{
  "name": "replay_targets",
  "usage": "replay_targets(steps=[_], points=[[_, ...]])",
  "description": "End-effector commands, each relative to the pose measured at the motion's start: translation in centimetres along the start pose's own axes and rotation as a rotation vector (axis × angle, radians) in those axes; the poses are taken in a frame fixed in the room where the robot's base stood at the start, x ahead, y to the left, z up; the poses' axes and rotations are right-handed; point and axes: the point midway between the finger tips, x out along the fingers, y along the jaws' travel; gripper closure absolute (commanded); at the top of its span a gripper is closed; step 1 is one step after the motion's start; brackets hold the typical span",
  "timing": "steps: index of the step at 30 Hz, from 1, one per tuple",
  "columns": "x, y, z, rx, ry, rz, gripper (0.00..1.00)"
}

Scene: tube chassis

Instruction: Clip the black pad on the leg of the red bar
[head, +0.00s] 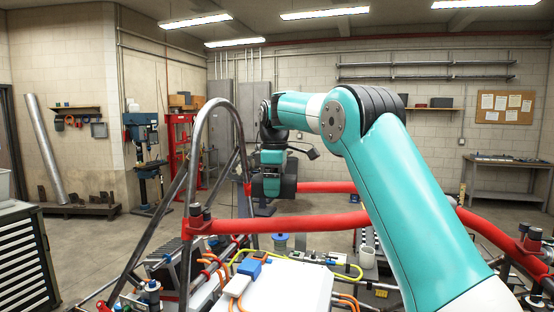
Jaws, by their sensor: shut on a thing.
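My gripper (272,187) hangs at the far end of my teal arm, pointing down, just right of the dark tube hoop. Dark shapes at its end are hard to tell apart. It appears shut on the black pad, whose outline I cannot separate from the dark gripper parts. A red bar (280,223) runs across the chassis in front of it, clamped to a dark tube leg (166,215) at its left end. A second red bar (325,187) runs behind, its left end beside my gripper. I cannot tell whether gripper and bar touch.
A tall dark tube hoop (213,102) rises left of my gripper. Below lie a white box (275,288), a blue block (249,269), orange and yellow cables and a white cup (367,257). A drawer cabinet (25,262) stands at the left. Floor behind the chassis is mostly clear.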

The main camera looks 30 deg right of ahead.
Motion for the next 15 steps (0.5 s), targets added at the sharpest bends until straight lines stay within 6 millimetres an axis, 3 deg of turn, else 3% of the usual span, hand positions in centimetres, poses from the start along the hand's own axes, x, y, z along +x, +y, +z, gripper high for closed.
replay_targets(steps=[5, 15], points=[[-0.5, 1.1, 0.7, 0.048, 0.0, 0.0, 0.49], [1.6, 1.1, 0.6, 0.045, 0.0, 0.001, 0.49]])
